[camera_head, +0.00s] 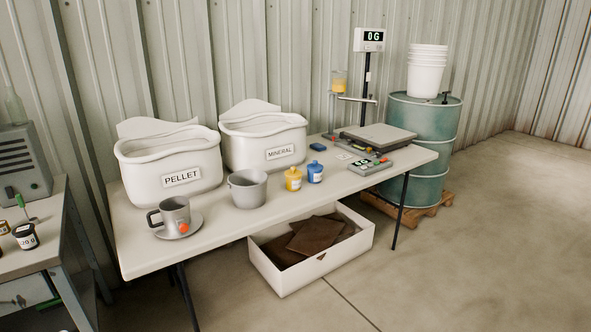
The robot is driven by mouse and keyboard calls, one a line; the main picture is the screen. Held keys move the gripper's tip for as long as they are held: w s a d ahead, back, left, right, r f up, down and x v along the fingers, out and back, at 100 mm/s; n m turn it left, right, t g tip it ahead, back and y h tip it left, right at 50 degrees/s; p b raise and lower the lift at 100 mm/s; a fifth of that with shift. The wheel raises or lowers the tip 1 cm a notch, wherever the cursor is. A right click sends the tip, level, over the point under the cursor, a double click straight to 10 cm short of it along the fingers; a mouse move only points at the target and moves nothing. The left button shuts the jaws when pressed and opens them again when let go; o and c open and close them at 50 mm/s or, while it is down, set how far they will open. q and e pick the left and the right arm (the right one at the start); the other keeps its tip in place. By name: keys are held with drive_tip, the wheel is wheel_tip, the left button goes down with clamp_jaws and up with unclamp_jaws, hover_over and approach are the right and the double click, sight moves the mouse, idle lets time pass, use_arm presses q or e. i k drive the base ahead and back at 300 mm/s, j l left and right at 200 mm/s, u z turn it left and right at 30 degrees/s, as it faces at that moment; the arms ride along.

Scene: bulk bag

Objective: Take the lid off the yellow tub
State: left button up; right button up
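The yellow tub (293,181) stands upright on the white table (219,229), near its front edge. Its top, with a small raised knob, is yellow too, and the lid appears to be on. A pale label is on its front. A similar blue tub (315,173) stands just to its right, close beside it. Neither of my grippers shows in the head view.
A grey pot (247,190) stands left of the yellow tub. Bins marked PELLET (170,165) and MINERAL (263,140) stand behind. A scale (378,136) is at the right end. A mug (174,213) stands on a saucer. An open white box (312,272) sits below.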

sight(293, 172)
drive_tip(key=i+l, duration=0.25)
drive_tip(key=i, duration=0.2)
drive_tip(key=i+l, duration=0.2)
drive_tip(key=i, duration=0.2)
drive_tip(key=i+l+u, duration=0.1)
drive_tip(key=i+l, duration=0.15)
drive_tip(key=i, duration=0.2)
